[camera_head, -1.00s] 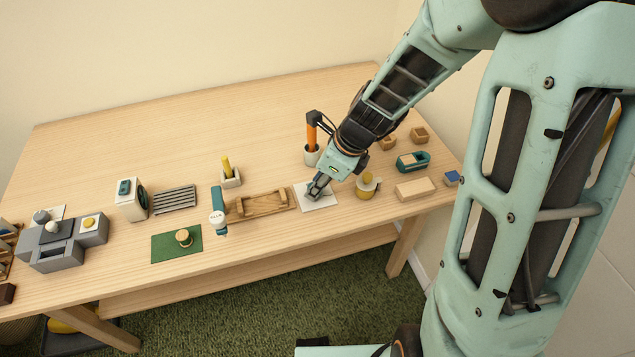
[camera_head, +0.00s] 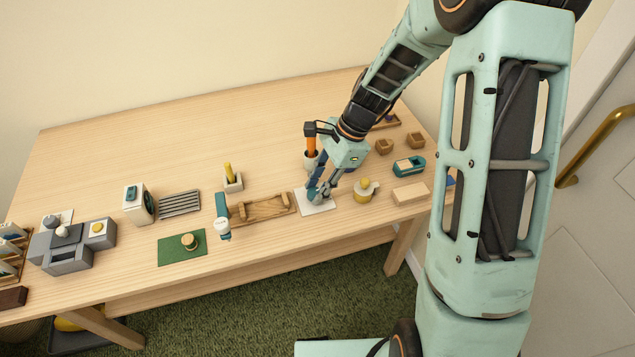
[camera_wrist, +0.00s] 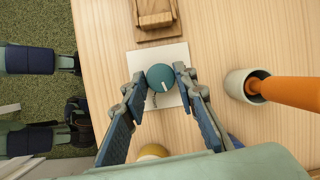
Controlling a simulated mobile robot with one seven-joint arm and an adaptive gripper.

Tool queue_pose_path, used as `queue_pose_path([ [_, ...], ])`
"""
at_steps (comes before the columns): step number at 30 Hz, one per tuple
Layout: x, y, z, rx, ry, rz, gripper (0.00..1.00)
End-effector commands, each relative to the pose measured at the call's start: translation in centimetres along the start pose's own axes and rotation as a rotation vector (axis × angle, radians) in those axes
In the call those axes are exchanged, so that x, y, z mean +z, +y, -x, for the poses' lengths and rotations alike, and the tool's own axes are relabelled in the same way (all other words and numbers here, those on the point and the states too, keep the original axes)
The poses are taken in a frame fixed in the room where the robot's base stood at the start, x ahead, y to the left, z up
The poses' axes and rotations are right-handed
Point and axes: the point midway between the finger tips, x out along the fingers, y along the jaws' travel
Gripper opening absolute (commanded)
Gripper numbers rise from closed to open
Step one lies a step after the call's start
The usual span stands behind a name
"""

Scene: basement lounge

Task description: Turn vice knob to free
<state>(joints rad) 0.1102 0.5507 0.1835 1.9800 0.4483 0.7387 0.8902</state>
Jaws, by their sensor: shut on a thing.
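The knob (camera_wrist: 161,77) is a round teal cap with a short white line on it, seen from above in the wrist view. It sits over a white square plate (camera_wrist: 141,58), which also shows on the table in the head view (camera_head: 304,204). My gripper (camera_wrist: 159,77) has one finger on each side of the knob and is shut on it. In the head view my gripper (camera_head: 318,190) points down over the plate and hides the knob. A wooden cradle-like piece (camera_head: 262,208) lies just left of the plate.
A cup (camera_head: 310,160) with an orange-handled tool (camera_head: 311,141) stands close behind my gripper. A yellow-topped pot (camera_head: 363,191) is close on the right. The table's back is clear.

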Motion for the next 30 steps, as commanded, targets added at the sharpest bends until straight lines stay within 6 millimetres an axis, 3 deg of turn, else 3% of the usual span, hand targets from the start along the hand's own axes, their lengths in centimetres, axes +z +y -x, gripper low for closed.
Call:
queue_pose_path([
  [30,0.19,-0.75,-0.1,0.368,-0.059,0.885,0.02],
])
